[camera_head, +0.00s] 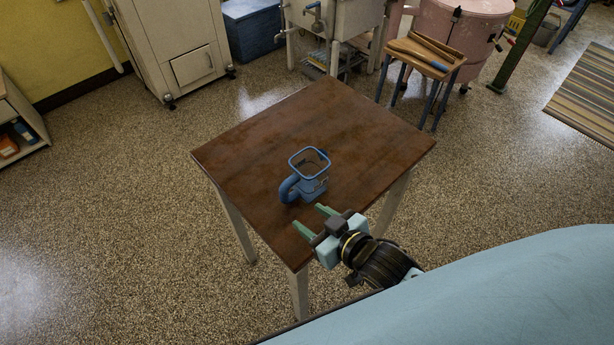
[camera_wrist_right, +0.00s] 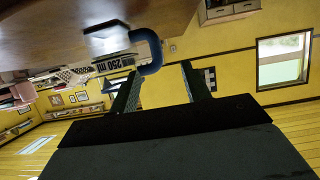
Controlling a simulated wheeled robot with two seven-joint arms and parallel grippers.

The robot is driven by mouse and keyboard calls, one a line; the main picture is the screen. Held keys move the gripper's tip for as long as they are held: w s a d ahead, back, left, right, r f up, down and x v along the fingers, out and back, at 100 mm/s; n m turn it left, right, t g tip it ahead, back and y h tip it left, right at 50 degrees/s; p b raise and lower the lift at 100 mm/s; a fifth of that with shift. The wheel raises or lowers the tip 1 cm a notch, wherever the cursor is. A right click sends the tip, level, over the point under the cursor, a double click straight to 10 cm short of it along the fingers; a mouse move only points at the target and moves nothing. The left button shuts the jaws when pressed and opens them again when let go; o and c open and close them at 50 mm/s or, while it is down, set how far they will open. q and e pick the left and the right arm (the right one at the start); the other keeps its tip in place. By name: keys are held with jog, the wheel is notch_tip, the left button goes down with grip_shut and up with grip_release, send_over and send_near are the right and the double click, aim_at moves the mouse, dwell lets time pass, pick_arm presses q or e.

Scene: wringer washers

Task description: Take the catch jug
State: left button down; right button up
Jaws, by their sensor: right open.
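The catch jug (camera_head: 312,182) is a blue, square-mouthed jug standing upright on a brown wooden table (camera_head: 335,115). Its rounded handle (camera_head: 287,189) points to the lower left in the head view. My right gripper (camera_head: 314,219) is open and empty at the table's near edge, its green fingers pointing toward the jug but apart from it. In the right wrist view, the jug's blue handle (camera_wrist_right: 152,48) shows beyond the open fingers (camera_wrist_right: 161,71), with dark "250 ml" lettering beside it. My left gripper is out of view.
The rest of the tabletop is bare. Behind it stand a pale cabinet (camera_head: 180,45), a pink washer tub (camera_head: 455,30) and a small wooden stool (camera_head: 422,58) with wooden items on it. Speckled floor (camera_head: 140,200) lies open to the left.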

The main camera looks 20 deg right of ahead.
aim_at(287, 197)
jog(key=x, duration=0.7)
jog(key=shift+w, duration=0.1)
jog(key=x, duration=0.4)
jog(key=shift+w+d+r, duration=0.2)
jog(key=shift+w+d, duration=0.05)
jog(key=shift+d, duration=0.1)
jog(key=shift+w+a+f, duration=0.2)
jog(key=shift+w, duration=0.2)
grip_shut()
